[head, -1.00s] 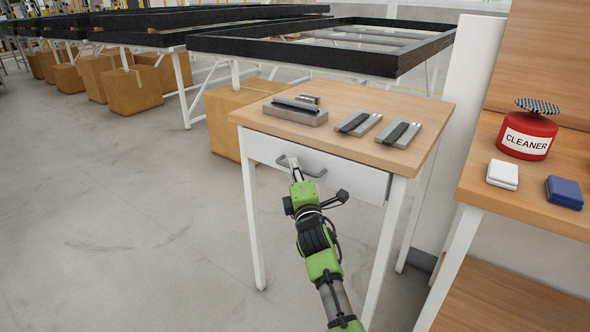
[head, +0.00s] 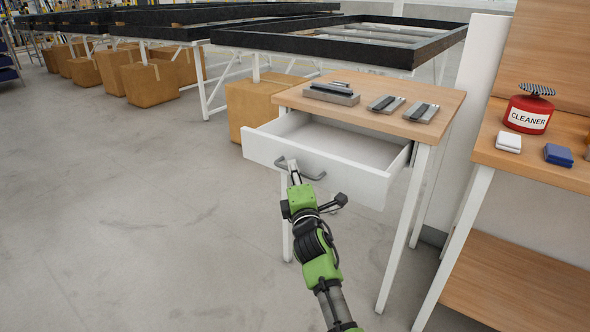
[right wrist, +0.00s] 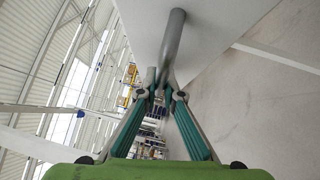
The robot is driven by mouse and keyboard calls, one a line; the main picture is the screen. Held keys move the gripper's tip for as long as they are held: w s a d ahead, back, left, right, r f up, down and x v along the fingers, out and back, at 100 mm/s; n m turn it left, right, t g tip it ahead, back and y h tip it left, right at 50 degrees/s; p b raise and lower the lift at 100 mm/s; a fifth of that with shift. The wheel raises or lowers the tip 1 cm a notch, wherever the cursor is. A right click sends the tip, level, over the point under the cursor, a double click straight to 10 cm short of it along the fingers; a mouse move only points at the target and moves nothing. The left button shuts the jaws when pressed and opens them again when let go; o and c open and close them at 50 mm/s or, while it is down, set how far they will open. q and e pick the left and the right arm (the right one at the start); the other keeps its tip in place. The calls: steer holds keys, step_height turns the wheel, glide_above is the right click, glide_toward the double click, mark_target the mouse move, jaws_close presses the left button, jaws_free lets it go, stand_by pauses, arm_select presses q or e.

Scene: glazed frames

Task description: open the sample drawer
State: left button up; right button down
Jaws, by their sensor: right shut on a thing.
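The white sample drawer (head: 318,172) in the small wood-topped table stands pulled well out in the head view, and its inside looks empty. Its grey bar handle (head: 313,176) is on the front face. My right gripper (head: 293,168) is at the left part of the handle, shut on it. In the right wrist view the fingers (right wrist: 164,92) close around the grey handle (right wrist: 174,40), with the white drawer front (right wrist: 205,30) behind it. My left gripper is not in view.
The table top (head: 440,98) carries a grey block (head: 331,95) and two flat grey pieces with dark strips. At right a bench holds a red cleaner can (head: 529,112), a white pad and a blue pad. Cardboard boxes (head: 252,105) stand behind. Floor at left is clear.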

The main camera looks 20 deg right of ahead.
steer(key=shift+a, duration=0.1)
steer(key=c, duration=2.2)
jaws_free()
steer(key=shift+o, duration=0.2)
steer(key=shift+s, duration=0.1)
steer(key=s+a+f, duration=0.1)
steer(key=s, duration=1)
steer(key=shift+s+a+f, duration=0.15)
steer(key=shift+s+f, duration=0.15)
steer(key=shift+s, duration=0.1)
